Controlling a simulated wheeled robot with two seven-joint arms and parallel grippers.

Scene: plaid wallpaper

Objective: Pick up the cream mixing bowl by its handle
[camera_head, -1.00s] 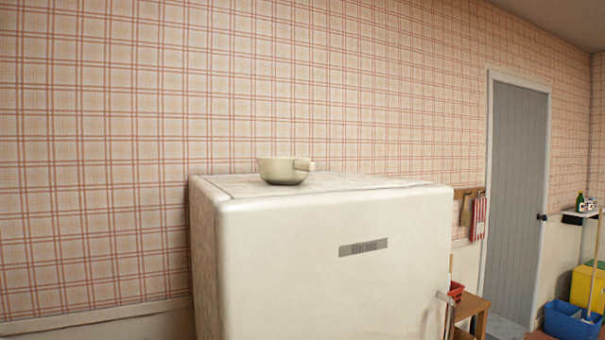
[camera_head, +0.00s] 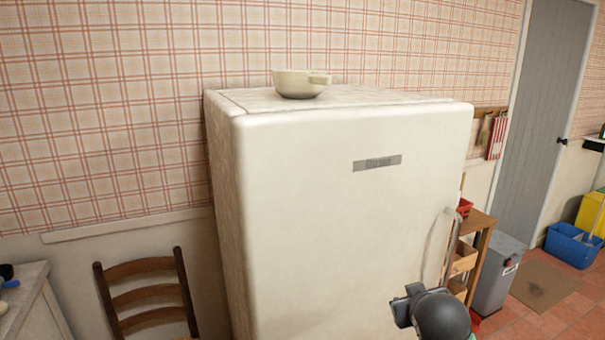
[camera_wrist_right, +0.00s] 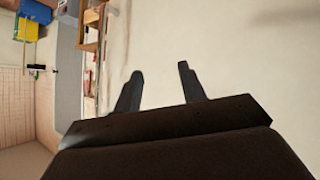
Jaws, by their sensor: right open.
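The cream mixing bowl (camera_head: 299,84) stands upright on top of the white fridge (camera_head: 340,230), toward the back. Its short handle (camera_head: 320,79) points to the right in the head view. My right gripper (camera_head: 405,304) shows at the bottom of the head view, in front of the fridge, well below the bowl and to its right. In the right wrist view its two fingers (camera_wrist_right: 160,82) are apart with nothing between them, and the pale fridge front lies beyond. The bowl is not in the wrist view. My left gripper is not in view.
A fridge handle (camera_head: 451,250) sticks out at the fridge's right edge. A wooden shelf unit (camera_head: 478,228) and a grey bin (camera_head: 497,275) stand to the right. A wooden chair (camera_head: 148,290) stands left of the fridge. The fridge top around the bowl is clear.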

